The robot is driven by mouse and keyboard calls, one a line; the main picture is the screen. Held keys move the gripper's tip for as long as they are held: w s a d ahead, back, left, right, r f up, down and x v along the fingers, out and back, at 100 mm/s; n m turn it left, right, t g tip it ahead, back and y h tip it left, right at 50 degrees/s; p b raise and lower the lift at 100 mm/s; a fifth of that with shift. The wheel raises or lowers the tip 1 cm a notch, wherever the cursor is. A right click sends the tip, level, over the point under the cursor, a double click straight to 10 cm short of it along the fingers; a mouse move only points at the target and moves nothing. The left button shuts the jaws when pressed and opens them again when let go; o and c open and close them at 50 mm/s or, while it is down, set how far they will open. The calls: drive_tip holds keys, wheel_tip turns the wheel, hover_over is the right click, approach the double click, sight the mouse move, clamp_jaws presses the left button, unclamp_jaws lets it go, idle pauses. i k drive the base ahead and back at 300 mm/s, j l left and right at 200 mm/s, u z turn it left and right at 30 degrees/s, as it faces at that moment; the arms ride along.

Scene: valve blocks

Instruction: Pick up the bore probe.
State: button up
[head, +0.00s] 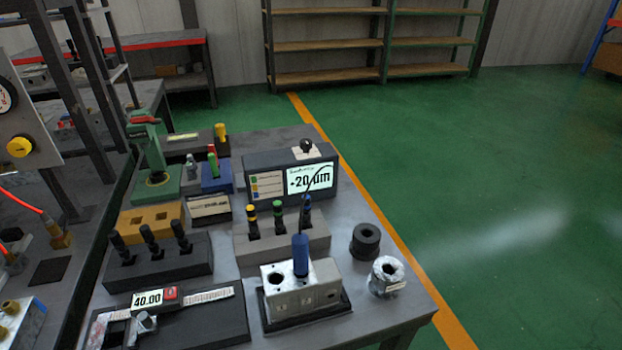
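The bore probe (300,256) appears to be the blue cylindrical handle standing upright in the top of a silver metal valve block (302,299). Its lower end is hidden in the block. A thin dark cable rises from it toward a grey gauge display (265,184) reading about 20 µm. The valve block sits on a black base near the bench's front right. My gripper is not in view.
A grey holder with yellow-, green- and blue-banded plugs (278,217) stands close behind the block. A dark ring (365,241) and a silver ring (387,277) sit to its right. A caliper (180,298) lies left. The floor right of the bench (400,318) is clear.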

sight(299, 243)
drive_tip(key=j+z, duration=0.2)
drive_tip(key=j, duration=0.25)
drive_tip(key=k+j+z, duration=0.2)
drive_tip(key=j, duration=0.2)
drive_tip(key=j+z, duration=0.2)
drive_tip(key=j, duration=0.2)
